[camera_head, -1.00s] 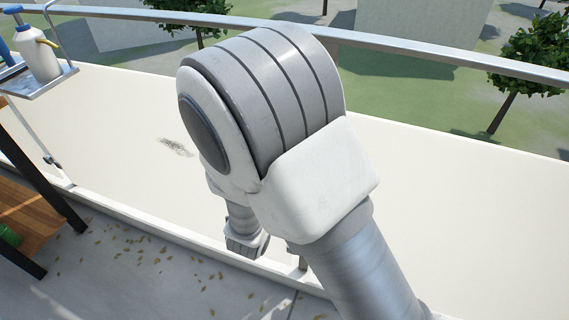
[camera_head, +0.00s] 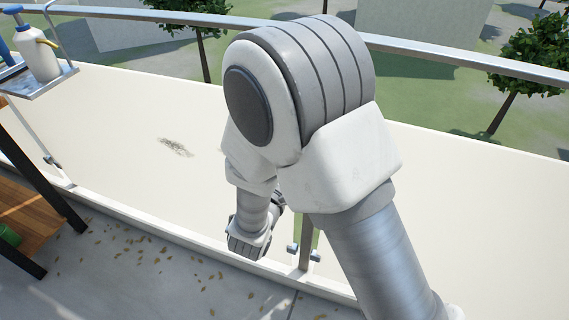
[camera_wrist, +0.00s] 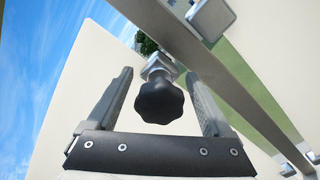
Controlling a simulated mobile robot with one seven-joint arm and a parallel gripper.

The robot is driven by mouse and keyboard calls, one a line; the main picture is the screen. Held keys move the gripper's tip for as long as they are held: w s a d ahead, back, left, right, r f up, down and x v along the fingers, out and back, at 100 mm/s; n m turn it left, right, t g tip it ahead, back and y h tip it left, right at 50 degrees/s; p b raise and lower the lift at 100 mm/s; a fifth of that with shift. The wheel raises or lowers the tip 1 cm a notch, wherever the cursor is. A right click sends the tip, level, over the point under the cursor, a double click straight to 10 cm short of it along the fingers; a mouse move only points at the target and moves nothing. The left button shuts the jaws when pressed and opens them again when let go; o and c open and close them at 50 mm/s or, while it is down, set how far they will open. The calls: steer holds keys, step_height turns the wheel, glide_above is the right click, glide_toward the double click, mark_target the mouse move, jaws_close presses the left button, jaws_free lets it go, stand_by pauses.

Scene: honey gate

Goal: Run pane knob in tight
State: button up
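The black lobed pane knob (camera_wrist: 159,101) is in the middle of the wrist view, on a metal clamp (camera_wrist: 158,68) at the edge of a cream pane (camera_wrist: 82,75). My gripper (camera_wrist: 159,76) is open, with one finger on each side of the knob. Gaps show between the knob and both fingers, so it is not gripped. Whether the knob is tight cannot be told. In the head view my arm covers much of the middle, and the fingers and this knob cannot be made out there.
A metal post (camera_wrist: 200,60) runs diagonally close to the right finger, with more clamp fittings (camera_head: 304,251) low on a post. A metal rail (camera_head: 440,55) tops the panes. A tray (camera_head: 40,82) with a white bottle (camera_head: 38,60) hangs at left, above a wooden shelf (camera_head: 30,213).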

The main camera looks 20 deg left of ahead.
steer(key=shift+o, duration=1.2)
steer(key=s+b, duration=0.1)
steer(key=s, duration=0.6)
steer(key=shift+a+b, duration=0.3)
steer(key=shift+b, duration=0.1)
